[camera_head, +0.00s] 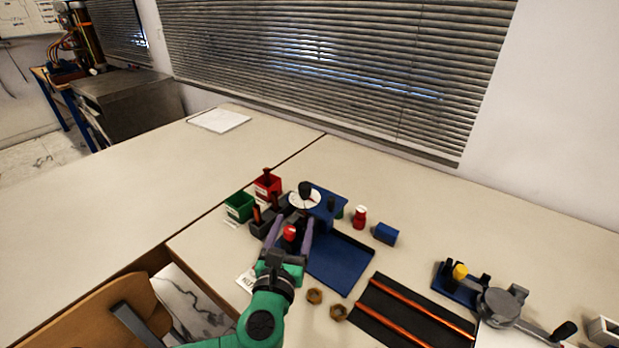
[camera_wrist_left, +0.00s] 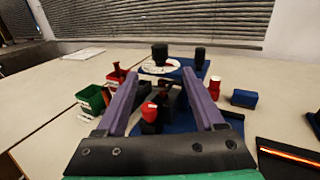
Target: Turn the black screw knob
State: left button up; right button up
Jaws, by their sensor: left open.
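A black knob (camera_head: 305,188) stands upright above a white dial (camera_head: 303,200) on the blue gauge rig; in the left wrist view the knob (camera_wrist_left: 160,54) is straight ahead. A second black knob (camera_head: 331,204) stands to its right on the blue part, also seen in the left wrist view (camera_wrist_left: 199,58). I cannot tell which one is the screw knob. My left gripper (camera_head: 290,222) is open with purple fingers, short of the dial and apart from both knobs. A red knob (camera_head: 290,233) shows between the fingers, also in the left wrist view (camera_wrist_left: 149,112). My right gripper is out of view.
Red (camera_head: 267,187) and green (camera_head: 239,206) bins stand left of the rig. A red-and-white bottle (camera_head: 360,217) and a blue block (camera_head: 386,234) are at its right. A blue tray (camera_head: 340,262) and two brown nuts (camera_head: 315,296) lie in front. The left table is mostly clear.

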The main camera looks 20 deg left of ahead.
aim_at(303, 192)
pick_arm(q)
jog(key=w, duration=0.7)
jog(key=w+a, duration=0.1)
jog(key=w, duration=0.3)
jog(key=shift+w+r+p, duration=0.1)
jog(key=shift+w+p, duration=0.2)
jog(key=shift+p, duration=0.05)
jog(key=shift+w+r, duration=0.1)
jog(key=shift+w, duration=0.45)
jog(key=shift+a, duration=0.1)
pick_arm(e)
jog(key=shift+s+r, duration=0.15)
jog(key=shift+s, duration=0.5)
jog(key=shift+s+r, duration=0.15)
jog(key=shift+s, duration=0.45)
pick_arm(q)
jog(key=shift+c, duration=0.9)
grip_shut()
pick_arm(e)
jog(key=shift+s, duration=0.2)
